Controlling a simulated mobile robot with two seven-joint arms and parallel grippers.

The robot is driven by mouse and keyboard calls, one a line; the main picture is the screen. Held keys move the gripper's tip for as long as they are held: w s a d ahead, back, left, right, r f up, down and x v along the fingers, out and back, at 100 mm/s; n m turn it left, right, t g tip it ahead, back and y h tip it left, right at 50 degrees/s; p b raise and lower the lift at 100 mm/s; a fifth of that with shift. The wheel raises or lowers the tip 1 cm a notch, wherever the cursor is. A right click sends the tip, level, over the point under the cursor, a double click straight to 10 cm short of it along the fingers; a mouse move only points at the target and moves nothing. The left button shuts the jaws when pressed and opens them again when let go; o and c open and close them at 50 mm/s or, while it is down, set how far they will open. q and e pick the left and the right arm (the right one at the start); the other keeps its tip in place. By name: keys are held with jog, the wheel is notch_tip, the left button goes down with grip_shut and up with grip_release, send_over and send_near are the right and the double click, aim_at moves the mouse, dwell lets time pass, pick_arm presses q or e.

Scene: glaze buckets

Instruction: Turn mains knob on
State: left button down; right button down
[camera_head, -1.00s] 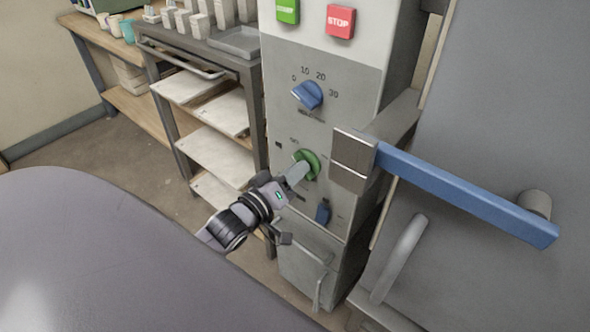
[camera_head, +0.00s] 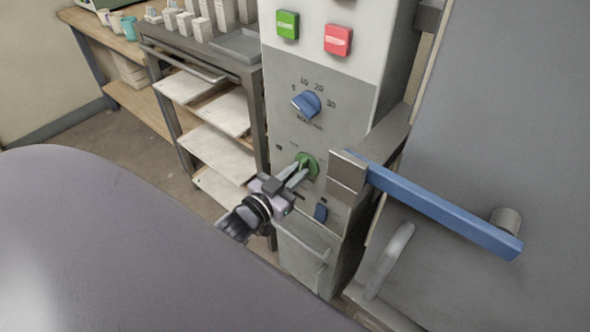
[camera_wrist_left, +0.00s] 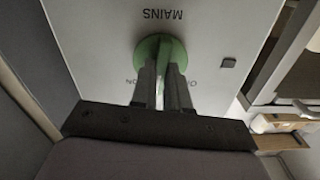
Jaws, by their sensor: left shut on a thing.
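The green mains knob (camera_head: 307,165) is on the grey panel (camera_head: 345,130) of the control cabinet, below a blue dial. In the left wrist view the knob (camera_wrist_left: 172,48) is under the printed word MAINS, with smaller lettering partly hidden at its sides. My left gripper (camera_head: 301,172) reaches it from the lower left, and its two fingers (camera_wrist_left: 162,85) are shut on the knob's raised grip, one on each side. The fingers cover part of the knob. My right gripper is not in view.
A blue dial (camera_head: 306,103) with a number scale is above the knob. Green (camera_head: 287,25) and red (camera_head: 338,40) buttons are higher up. A blue handle bar (camera_head: 440,207) juts out close on the right. A shelf rack (camera_head: 215,140) stands at left.

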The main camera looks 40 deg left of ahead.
pick_arm(q)
jog(key=m, duration=0.2)
jog(key=shift+r+m+p, duration=0.1)
jog(key=shift+m+p, duration=0.2)
jog(key=shift+m, duration=2.3)
jog(key=c, duration=1.1)
grip_release()
jog(key=shift+d, duration=0.1)
jog(key=shift+s+a, duration=0.15)
jog(key=shift+s, duration=1.65)
jog(key=shift+s+a, duration=0.15)
jog(key=shift+s, duration=1.6)
